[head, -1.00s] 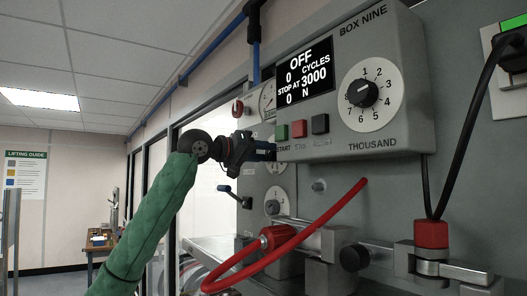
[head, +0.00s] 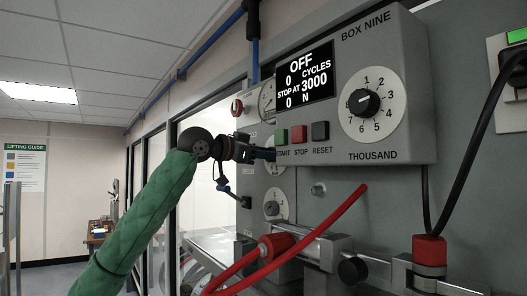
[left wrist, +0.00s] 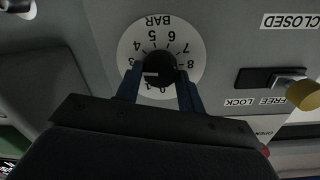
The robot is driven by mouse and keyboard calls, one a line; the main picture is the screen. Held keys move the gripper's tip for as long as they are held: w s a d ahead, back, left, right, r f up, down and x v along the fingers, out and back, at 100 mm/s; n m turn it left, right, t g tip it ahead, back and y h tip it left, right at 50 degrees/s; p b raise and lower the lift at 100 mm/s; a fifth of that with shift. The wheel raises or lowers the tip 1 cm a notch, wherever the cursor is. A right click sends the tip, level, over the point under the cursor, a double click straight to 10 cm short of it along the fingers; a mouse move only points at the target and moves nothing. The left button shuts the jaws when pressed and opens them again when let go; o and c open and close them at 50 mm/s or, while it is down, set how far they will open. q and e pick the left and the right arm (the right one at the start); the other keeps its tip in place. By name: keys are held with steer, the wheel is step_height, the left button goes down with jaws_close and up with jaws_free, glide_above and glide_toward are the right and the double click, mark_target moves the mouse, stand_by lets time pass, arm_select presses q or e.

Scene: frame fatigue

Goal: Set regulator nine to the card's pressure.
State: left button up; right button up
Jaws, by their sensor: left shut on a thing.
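My left gripper (head: 264,152) reaches past the left edge of BOX NINE to the grey panel behind it. In the left wrist view its two blue fingers (left wrist: 159,92) are shut on a black knob (left wrist: 160,67). The knob sits in the middle of a white dial (left wrist: 160,28) marked BAR, which appears upside down, with numbers from 0 to 8. A white mark on the knob points toward the low numbers on the left; the left finger covers part of the scale there, so I cannot read it exactly. No regulator number or pressure card is visible. My right gripper is not in view.
BOX NINE (head: 395,60) juts out close to the gripper, its display reading OFF, with a THOUSAND dial (head: 370,103). A red hose (head: 322,232) crosses below. A yellow-ended lever (left wrist: 300,92) by a FREE/LOCK label is right of the dial.

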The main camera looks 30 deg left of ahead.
arm_select(q)
steer(key=shift+m, duration=0.4)
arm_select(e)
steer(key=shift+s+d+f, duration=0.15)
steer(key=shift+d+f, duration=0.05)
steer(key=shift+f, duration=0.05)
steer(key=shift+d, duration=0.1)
arm_select(q)
steer(key=o, duration=1)
steer(key=shift+c, duration=0.2)
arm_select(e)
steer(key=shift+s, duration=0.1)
arm_select(q)
steer(key=b+v, duration=0.3)
steer(key=v, duration=0.4)
steer(key=shift+s+a, duration=0.2)
steer(key=shift+s, duration=0.15)
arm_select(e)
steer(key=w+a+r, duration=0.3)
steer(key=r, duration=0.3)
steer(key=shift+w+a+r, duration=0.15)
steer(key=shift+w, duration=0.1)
